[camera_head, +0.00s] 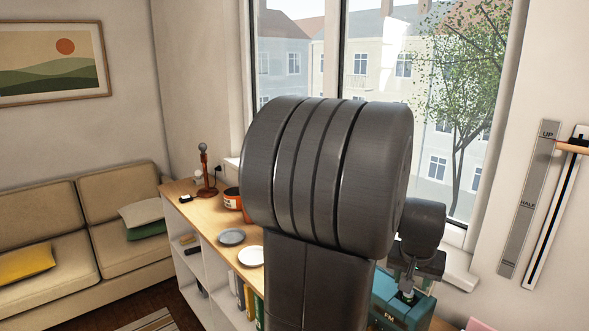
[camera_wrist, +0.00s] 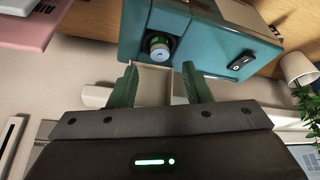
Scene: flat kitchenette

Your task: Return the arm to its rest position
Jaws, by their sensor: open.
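In the head view my dark grey arm fills the middle and hides much of the shelf and window. A teal radio (camera_head: 403,304) marked FM shows at its lower right, partly hidden by my arm. I cannot make out the fingers in the head view.
A wooden-topped shelf (camera_head: 183,187) runs under the window, carrying a grey plate (camera_head: 231,237), a white plate (camera_head: 251,256), an orange pot (camera_head: 233,198) and a small stand (camera_head: 205,170). A sofa (camera_head: 55,220) is at left. A slider panel (camera_head: 556,205) is on the right wall.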

